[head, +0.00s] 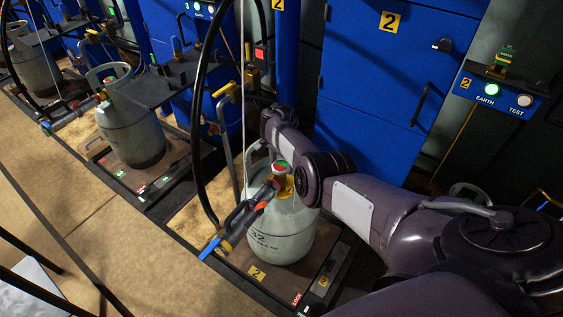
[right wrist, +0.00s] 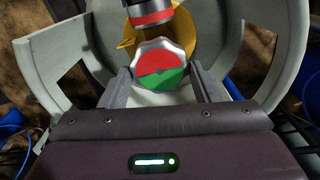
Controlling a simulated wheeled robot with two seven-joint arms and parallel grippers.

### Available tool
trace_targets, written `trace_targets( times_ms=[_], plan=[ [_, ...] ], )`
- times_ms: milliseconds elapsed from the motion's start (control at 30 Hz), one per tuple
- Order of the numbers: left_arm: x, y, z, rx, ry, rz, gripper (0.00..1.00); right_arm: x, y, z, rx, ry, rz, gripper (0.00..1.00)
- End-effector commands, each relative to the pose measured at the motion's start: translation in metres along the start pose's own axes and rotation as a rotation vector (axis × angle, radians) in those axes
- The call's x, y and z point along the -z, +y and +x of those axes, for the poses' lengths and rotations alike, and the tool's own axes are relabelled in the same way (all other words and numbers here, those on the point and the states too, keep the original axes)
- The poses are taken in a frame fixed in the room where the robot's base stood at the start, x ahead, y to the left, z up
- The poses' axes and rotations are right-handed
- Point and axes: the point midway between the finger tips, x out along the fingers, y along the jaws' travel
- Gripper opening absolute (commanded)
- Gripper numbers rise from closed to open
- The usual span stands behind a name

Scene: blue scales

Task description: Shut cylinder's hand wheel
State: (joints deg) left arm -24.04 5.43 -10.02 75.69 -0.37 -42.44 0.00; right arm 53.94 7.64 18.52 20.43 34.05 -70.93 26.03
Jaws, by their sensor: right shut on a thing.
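The gas cylinder (head: 278,232) is grey-white and stands upright on the scale platform marked 2. Its hand wheel (head: 281,168) is red and green on top; it also shows in the right wrist view (right wrist: 165,70), red half above, green half below. My right gripper (right wrist: 166,88) has its two fingers on either side of the hand wheel's rim and is shut on it. In the head view my right arm reaches in from the right and its wrist is just behind the cylinder's top. The filling head (head: 250,213) with a blue lever hangs at the cylinder's valve. My left gripper is not in view.
A black hose (head: 197,130) hangs just left of the near cylinder. Blue cabinets (head: 395,85) stand behind.

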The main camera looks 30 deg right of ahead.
Motion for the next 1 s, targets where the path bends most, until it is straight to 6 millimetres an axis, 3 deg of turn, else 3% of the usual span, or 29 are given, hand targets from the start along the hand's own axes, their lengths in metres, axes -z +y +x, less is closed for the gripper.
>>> trace_targets(
  times_ms=[467, 500, 633, 1000],
  plan=[
    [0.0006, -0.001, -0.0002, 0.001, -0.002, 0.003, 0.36, -0.0011, 0.0005, 0.0008, -0.002, -0.003, 0.013, 0.34],
    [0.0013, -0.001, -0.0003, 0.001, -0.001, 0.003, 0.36, -0.0011, 0.0005, 0.0008, -0.002, -0.002, 0.013, 0.61],
    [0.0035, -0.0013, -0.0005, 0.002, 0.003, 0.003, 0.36, -0.0009, 0.0004, 0.0006, -0.001, -0.002, 0.013, 0.78],
    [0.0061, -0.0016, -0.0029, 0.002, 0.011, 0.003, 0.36, 0.0, -0.0001, -0.0042, 0.0, 0.0, 0.013, 0.79]
  ],
)
